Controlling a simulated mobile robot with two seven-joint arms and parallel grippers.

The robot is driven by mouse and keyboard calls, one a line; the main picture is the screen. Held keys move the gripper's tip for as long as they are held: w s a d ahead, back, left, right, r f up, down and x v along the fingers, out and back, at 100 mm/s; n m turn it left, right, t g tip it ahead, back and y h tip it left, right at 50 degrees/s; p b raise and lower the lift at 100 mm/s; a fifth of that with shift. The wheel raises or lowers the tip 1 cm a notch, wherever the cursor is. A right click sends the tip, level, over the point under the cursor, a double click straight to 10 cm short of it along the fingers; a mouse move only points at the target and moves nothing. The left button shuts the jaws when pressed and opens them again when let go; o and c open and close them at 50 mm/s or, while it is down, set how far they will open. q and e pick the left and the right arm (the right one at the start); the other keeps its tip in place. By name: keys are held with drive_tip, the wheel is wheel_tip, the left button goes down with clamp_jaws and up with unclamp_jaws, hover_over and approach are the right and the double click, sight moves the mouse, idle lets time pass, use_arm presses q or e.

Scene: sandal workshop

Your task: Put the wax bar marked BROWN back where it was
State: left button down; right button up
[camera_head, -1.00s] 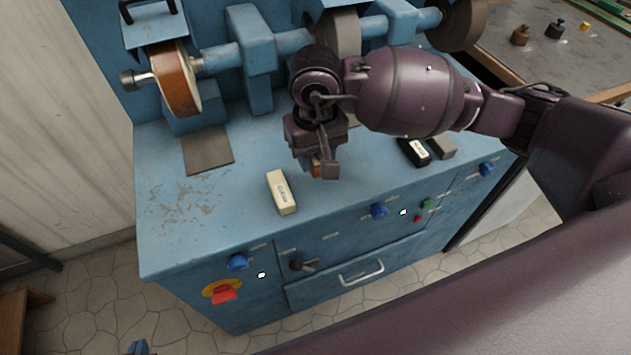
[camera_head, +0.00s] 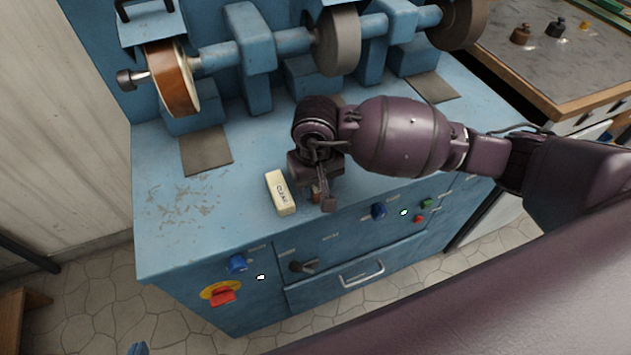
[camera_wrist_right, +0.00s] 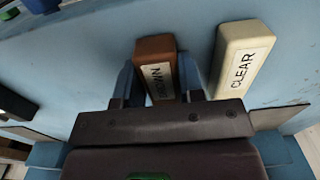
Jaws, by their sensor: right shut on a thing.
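The brown wax bar (camera_wrist_right: 155,46), its white label reading BROWN, is between the two fingers of my right gripper (camera_wrist_right: 160,88) in the right wrist view. The gripper is shut on it. In the head view my right gripper (camera_head: 318,193) is low over the front part of the blue machine top, and only a sliver of the brown bar shows. I cannot tell whether the bar touches the surface. The cream wax bar marked CLEAR (camera_head: 280,193) lies just left of the gripper, apart from it; it also shows in the wrist view (camera_wrist_right: 242,58).
Grinding wheels (camera_head: 172,78) on a shaft line the back of the machine top (camera_head: 160,235). Knobs (camera_head: 237,263) and a drawer (camera_head: 355,280) are on its front face. A dark bar (camera_wrist_right: 15,104) shows at the wrist view's left edge. The top's left part is free.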

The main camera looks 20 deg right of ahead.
drive_tip(key=shift+f, duration=0.1)
drive_tip(key=shift+f, duration=0.1)
drive_tip(key=o, duration=0.9)
wheel_tip(320, 180, up, 12)
drive_tip(key=shift+r+p, duration=0.25)
drive_tip(key=shift+p, duration=0.1)
